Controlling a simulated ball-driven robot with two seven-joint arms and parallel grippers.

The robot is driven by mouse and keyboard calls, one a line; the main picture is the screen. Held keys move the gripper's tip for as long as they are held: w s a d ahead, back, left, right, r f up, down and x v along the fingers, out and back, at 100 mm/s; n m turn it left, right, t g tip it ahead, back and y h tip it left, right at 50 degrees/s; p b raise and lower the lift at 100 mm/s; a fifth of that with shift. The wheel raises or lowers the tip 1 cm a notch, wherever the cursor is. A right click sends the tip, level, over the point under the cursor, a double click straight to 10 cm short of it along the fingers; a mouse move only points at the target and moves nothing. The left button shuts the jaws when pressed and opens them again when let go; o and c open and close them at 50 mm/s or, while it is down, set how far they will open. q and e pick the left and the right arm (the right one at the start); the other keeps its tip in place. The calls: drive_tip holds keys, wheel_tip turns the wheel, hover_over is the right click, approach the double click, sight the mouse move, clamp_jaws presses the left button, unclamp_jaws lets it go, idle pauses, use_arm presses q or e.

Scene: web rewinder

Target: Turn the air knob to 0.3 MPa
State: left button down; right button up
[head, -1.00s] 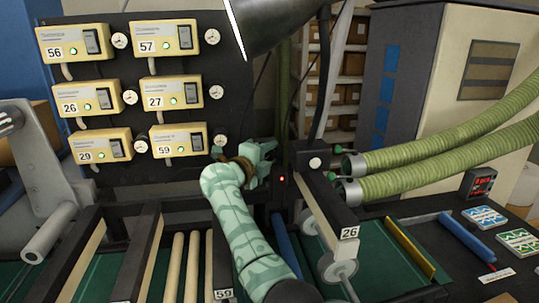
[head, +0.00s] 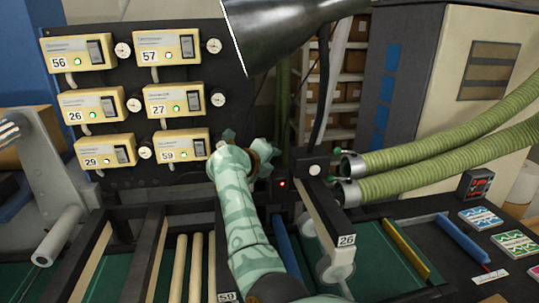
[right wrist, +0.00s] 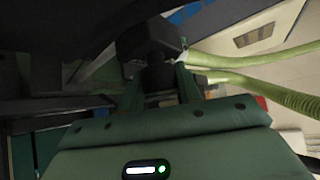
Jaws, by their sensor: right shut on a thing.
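My right gripper (head: 258,152) is up against the dark panel, just right of the yellow unit marked 59 (head: 180,147). In the right wrist view its green fingers (right wrist: 160,84) are closed on a dark round knob (right wrist: 158,76) that sits under a dark block. I take this to be the air knob, but its scale and any marking cannot be read. My arm and hand hide the knob in the head view.
Several yellow units with small white gauges (head: 214,45) fill the panel. Green ribbed hoses (head: 440,177) run to the right. A black duct (head: 290,30) hangs above. Rollers (head: 181,265) and a bracket marked 26 (head: 338,225) stand in front.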

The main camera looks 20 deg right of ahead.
drive_tip(key=shift+m+y+p, duration=0.3)
drive_tip(key=shift+y, duration=0.2)
drive_tip(key=shift+f, duration=0.1)
drive_tip(key=o, duration=1)
drive_tip(key=shift+d, duration=0.1)
drive_tip(key=b+v, duration=0.2)
drive_tip(key=v, duration=1.4)
drive_tip(key=shift+r, duration=0.35)
